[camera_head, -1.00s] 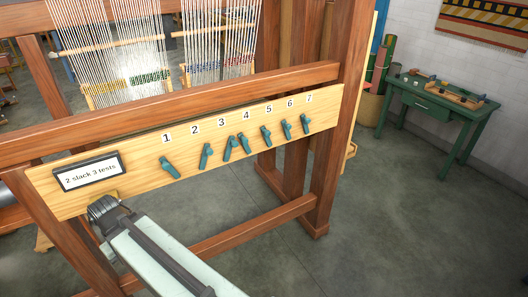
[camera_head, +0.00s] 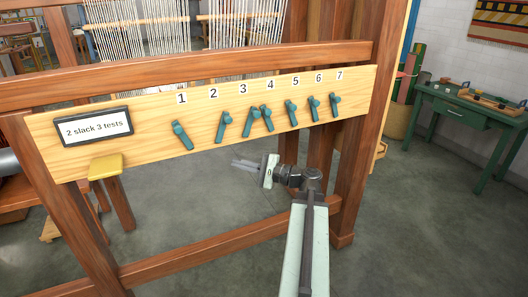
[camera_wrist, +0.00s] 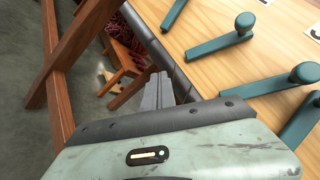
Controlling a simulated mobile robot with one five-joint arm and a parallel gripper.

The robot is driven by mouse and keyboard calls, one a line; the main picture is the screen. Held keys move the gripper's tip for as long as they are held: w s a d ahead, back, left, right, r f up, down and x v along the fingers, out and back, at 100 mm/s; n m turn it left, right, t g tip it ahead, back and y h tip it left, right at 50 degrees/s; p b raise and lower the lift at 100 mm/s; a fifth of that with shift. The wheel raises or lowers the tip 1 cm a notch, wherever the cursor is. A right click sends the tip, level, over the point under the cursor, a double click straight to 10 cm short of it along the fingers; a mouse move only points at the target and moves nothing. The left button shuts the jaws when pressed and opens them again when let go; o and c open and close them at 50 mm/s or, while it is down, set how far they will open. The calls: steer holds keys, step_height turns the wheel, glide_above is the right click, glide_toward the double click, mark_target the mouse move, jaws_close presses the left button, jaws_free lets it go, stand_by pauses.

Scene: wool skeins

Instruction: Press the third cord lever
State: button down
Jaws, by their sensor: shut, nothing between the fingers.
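The third lever (camera_head: 250,123) is a teal handle under the printed 3 on a pale wooden board. Its knob is at the top and its free end slants down to the left, close to the fourth lever (camera_head: 267,119). My gripper (camera_head: 236,163) is shut and empty, in front of and below the board, with its fingers pointing left. In the wrist view, the closed fingers (camera_wrist: 158,90) are beside the board's edge, apart from several teal levers (camera_wrist: 222,42) on the right. I cannot tell which numbers those levers have.
The first lever (camera_head: 182,135) and second lever (camera_head: 222,126) are to the left; several more are to the right. A wooden beam (camera_head: 230,243) runs low behind my arm. A green table (camera_head: 465,115) stands far right.

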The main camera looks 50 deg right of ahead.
steer(key=s+d+r+m+t+h+b, duration=0.2)
steer(key=s+d+r+m+t+h, duration=0.2)
steer(key=s+d, duration=0.9)
steer(key=shift+d+r+m+t+h+b, duration=0.2)
steer(key=shift+d+m+t+h+b, duration=0.25)
steer(key=shift+m+t+h, duration=0.5)
steer(key=shift+w, duration=0.1)
steer(key=p, duration=0.5)
glide_toward(251, 124)
steer(key=w+d+r, duration=0.1)
steer(key=d+r, duration=0.2)
steer(key=shift+y, duration=0.35)
steer(key=w+a+r+p, duration=0.2)
steer(key=shift+w+r, duration=0.15)
steer(key=shift+r, duration=0.25)
